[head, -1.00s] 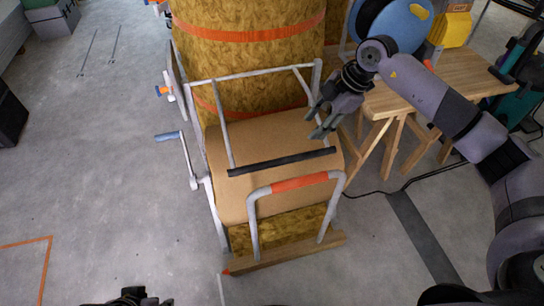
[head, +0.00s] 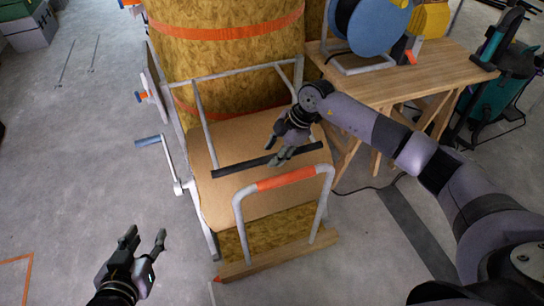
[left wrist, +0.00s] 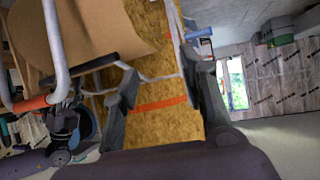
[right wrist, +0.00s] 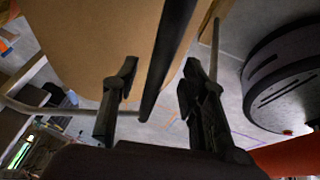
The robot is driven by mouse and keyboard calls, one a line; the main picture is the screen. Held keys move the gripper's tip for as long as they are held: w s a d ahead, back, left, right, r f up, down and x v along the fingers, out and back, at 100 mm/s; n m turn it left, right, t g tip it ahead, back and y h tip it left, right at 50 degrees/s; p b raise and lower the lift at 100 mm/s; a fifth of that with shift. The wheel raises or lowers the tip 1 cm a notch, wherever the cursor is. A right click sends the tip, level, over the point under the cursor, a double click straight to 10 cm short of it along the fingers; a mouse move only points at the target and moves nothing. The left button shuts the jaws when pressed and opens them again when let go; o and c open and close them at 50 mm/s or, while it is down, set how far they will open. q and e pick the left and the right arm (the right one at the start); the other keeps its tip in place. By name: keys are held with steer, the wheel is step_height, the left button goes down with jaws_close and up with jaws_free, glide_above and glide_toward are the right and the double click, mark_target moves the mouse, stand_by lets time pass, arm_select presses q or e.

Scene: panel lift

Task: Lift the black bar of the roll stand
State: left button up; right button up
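The black bar (head: 240,166) lies across the roll stand (head: 240,70), in front of the brown board. My right gripper (head: 280,151) is at the bar's right half, with its fingers pointing down at it. In the right wrist view its fingers (right wrist: 158,80) are apart, and the black bar (right wrist: 166,60) runs through the gap between them; contact cannot be told. My left gripper (head: 146,236) is open and empty, low over the floor to the left of the stand. In the left wrist view the bar (left wrist: 92,64) shows left of its open fingers (left wrist: 163,78).
A grey hoop with an orange sleeve (head: 285,182) stands at the stand's front. A crank with a blue handle (head: 149,141) sticks out on its left. A wooden table (head: 400,75) with a blue reel (head: 380,25) stands right.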

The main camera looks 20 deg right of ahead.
arm_select(q)
steer(key=shift+w+d+r+t+h, duration=0.2)
steer(key=shift+w+r+t, duration=0.15)
steer(key=shift+r, duration=0.15)
steer(key=shift+w+d+r+t+h, duration=0.1)
steer(key=shift+w+d+r+t, duration=0.05)
steer(key=shift+w+r+t, duration=0.3)
arm_select(e)
steer(key=shift+x, duration=0.85)
arm_select(q)
steer(key=shift+s, duration=0.1)
arm_select(e)
steer(key=shift+c, duration=0.2)
jaws_close()
